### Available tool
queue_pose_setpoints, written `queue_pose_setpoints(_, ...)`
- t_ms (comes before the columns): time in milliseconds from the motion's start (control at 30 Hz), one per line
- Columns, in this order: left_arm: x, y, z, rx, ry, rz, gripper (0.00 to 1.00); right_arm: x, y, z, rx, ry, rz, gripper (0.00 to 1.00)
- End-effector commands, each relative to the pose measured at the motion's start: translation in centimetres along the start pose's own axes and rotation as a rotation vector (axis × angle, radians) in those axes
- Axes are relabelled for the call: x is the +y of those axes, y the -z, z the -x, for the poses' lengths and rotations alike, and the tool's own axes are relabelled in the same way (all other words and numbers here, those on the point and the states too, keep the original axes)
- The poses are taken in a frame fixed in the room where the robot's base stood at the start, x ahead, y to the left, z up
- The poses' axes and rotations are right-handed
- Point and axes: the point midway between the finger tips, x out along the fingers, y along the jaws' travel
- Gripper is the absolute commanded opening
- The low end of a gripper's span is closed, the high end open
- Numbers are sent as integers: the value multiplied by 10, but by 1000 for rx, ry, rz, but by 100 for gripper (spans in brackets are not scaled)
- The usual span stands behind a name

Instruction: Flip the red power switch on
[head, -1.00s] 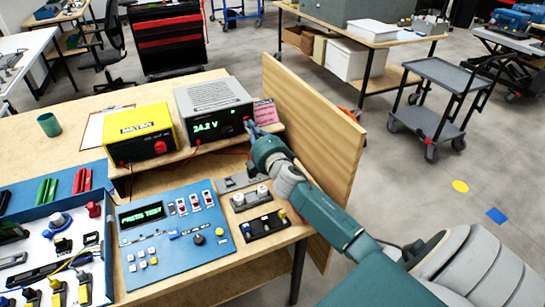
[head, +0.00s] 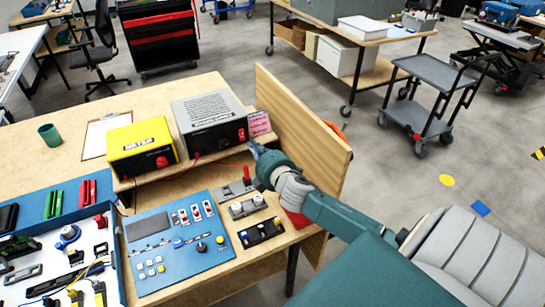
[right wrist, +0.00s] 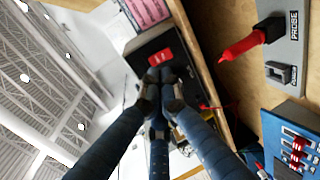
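The grey power supply box (head: 210,120) stands on the raised shelf, and its front display is dark. The red power switch (head: 241,134) is at the right of its black front. In the right wrist view the red switch (right wrist: 160,58) shows just beyond my fingertips. My right gripper (head: 252,146) is in front of that corner of the box. Its fingers (right wrist: 162,74) are drawn together with nothing seen between them. I cannot tell whether the tips touch the switch. The blue test panel (head: 178,245) has a dark display. My left gripper is not in view.
A yellow meter (head: 140,145) stands left of the power supply. A wooden side panel (head: 300,125) rises close to the right. A red probe (right wrist: 242,46) sits at a grey holder marked PROBE (right wrist: 283,30). A blue parts tray (head: 118,262) is at the left.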

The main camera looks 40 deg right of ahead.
Motion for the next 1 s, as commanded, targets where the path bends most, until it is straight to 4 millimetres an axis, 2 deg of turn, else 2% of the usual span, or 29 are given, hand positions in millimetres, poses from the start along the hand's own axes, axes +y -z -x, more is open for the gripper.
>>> queue_pose_setpoints(33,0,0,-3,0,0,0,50,-3,0,11,1,2,1,0)
queue_pose_setpoints(333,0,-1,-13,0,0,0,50,-3,1,72,2,3,1,0)
queue_pose_setpoints(667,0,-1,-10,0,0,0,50,-60,10,102,-96,172,-270,0)
queue_pose_setpoints(1000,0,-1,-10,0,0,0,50,-114,26,142,-189,340,-495,0)
